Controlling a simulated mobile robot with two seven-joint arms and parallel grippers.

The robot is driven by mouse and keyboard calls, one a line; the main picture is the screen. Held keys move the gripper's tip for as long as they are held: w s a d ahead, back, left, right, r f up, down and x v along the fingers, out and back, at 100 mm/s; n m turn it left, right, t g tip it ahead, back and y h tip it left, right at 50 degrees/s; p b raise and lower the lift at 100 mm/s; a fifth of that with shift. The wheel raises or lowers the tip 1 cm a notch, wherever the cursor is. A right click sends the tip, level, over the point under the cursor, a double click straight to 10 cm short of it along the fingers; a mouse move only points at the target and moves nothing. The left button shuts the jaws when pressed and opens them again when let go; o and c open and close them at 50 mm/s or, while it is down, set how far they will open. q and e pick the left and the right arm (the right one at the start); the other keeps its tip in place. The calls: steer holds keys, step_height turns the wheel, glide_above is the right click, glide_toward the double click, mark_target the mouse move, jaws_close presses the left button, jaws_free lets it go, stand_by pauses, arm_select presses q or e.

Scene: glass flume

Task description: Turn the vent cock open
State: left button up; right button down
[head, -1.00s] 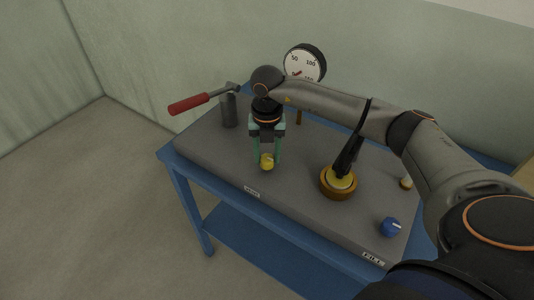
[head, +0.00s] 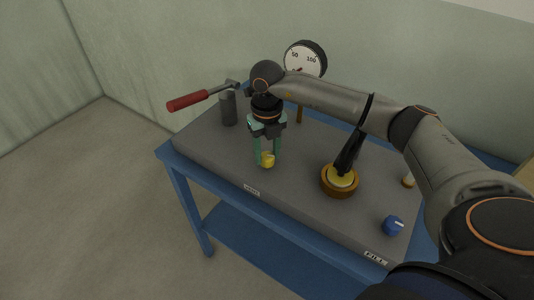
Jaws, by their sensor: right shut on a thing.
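The vent cock appears to be the small yellow knob (head: 267,160) near the front left edge of the grey panel, above a small label (head: 252,190) that is too small to read surely. My right gripper (head: 267,158) reaches down over it with teal fingers, shut on the yellow knob. The fingers hide part of the knob. The gripper is turned at an angle to the panel edge. My left gripper is not in view.
The grey panel lies on a blue table (head: 200,215). A red-handled lever (head: 188,101) stands at the back left, and a round gauge (head: 305,60) at the back. A brass ring with a black lever (head: 340,181) and a blue knob (head: 393,225) by the FILL label are to the right.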

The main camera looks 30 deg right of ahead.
mark_target(267, 156)
steer(key=n+b, duration=0.2)
steer(key=n, duration=0.5)
steer(key=n+b, duration=0.1)
steer(key=n, duration=0.4)
steer(key=shift+n, duration=0.5)
steer(key=shift+r+b, duration=0.1)
steer(key=shift+b, duration=0.2)
steer(key=shift+c, duration=1.9)
jaws_free()
step_height(267, 156, up, 12)
steer(key=shift+r, duration=0.25)
steer(key=shift+f, duration=0.1)
